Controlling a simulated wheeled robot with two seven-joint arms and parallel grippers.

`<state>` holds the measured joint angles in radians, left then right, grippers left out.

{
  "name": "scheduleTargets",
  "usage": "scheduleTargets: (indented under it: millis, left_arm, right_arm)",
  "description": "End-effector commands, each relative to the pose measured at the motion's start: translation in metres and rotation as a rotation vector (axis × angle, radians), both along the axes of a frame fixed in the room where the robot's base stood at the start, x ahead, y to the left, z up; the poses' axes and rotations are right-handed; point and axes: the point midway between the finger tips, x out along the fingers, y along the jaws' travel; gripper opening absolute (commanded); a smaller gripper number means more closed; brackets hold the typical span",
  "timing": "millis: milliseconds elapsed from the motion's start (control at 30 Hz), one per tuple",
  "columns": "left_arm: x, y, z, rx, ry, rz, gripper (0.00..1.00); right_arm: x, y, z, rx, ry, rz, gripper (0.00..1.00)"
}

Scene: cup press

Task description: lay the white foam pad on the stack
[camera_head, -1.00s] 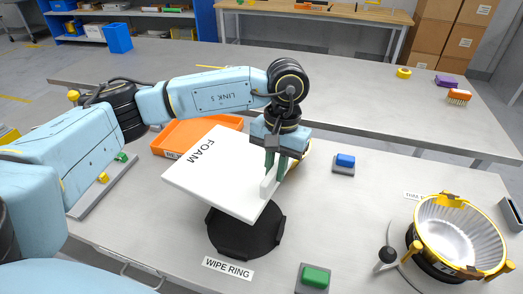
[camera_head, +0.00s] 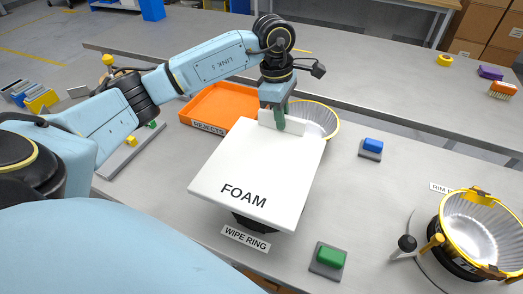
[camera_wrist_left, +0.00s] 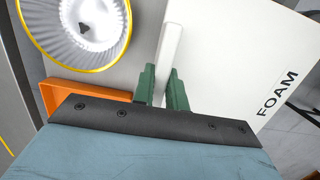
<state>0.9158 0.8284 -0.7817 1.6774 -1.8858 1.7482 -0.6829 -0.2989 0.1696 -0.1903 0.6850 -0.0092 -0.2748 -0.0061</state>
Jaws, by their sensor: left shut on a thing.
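The white foam pad (camera_head: 255,165), marked FOAM, is a flat square with a raised white grip bar (camera_head: 280,122) along its far edge. My left gripper (camera_head: 281,124) is shut on that bar. In the left wrist view the green fingers (camera_wrist_left: 163,88) sit on both sides of the bar, and the pad (camera_wrist_left: 235,50) extends to the right. The pad is over a black round base (camera_head: 262,222) behind the WIPE RING label and hides most of it. I cannot tell whether they touch. My right gripper is not in view.
A fluted cup with a yellow rim (camera_head: 322,118) stands just behind the pad, near the orange rejects tray (camera_head: 220,103). Green (camera_head: 329,258) and blue (camera_head: 372,146) buttons are to the right. A yellow-rimmed fluted bowl (camera_head: 478,225) stands at far right.

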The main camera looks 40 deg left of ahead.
Motion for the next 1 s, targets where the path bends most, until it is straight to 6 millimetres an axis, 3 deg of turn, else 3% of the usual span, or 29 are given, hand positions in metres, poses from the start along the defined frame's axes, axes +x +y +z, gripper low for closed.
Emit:
scheduleTargets:
  millis: [367,467,600,833,1000]
  left_arm:
    - [0.000,0.001,-0.003,-0.001,0.003,0.019,0.00]
    - [0.000,0.001,-0.019,-0.002,0.005,0.018,0.00]
    - [0.000,0.001,-0.042,-0.002,0.004,0.018,0.00]
    - [0.000,0.000,-0.060,-0.003,0.003,0.018,0.00]
    - [-0.001,0.001,-0.088,-0.001,0.005,0.017,0.00]
  right_arm:
    - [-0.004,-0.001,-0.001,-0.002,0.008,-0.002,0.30]
    - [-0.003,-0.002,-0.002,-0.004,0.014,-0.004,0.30]
    - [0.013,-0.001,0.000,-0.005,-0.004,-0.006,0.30]
    - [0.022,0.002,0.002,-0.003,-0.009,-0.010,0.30]
    - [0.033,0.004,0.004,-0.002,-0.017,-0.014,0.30]
